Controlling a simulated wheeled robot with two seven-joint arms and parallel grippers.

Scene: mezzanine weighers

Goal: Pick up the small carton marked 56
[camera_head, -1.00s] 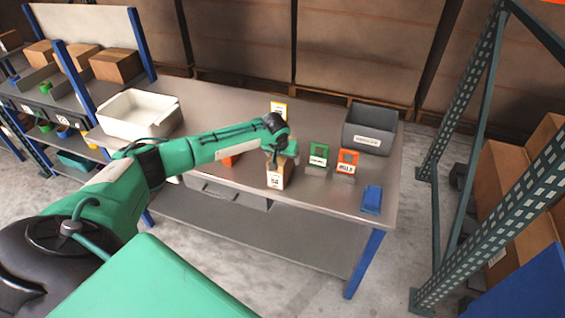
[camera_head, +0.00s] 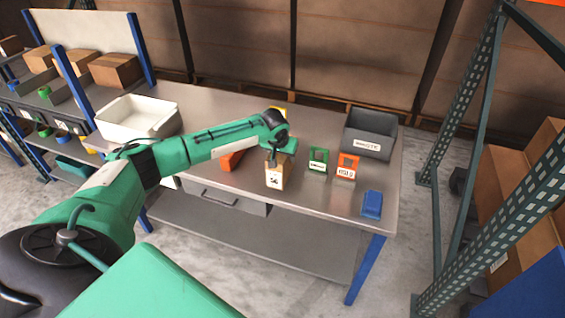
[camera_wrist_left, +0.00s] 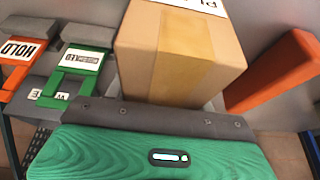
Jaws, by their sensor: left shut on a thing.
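The small tan carton (camera_head: 274,174) is near the front edge of the grey workbench (camera_head: 330,202). Its white label looks like 56, though the print is small. My left gripper (camera_head: 277,160) is over the carton from above and shut on it. The wrist view shows the carton (camera_wrist_left: 180,55) close up, upright at the gripper, with tape down its side and part of a label on top. The fingertips are hard to make out. Whether the carton's base is clear of the bench is hard to tell. My right gripper is not in view.
A green holder (camera_head: 318,160) and an orange holder (camera_head: 347,167) stand right of the carton, with a blue item (camera_head: 371,205) nearer the corner. An orange block (camera_head: 231,160) lies left. A grey bin (camera_head: 370,133) and a white tray (camera_head: 137,117) stand farther back.

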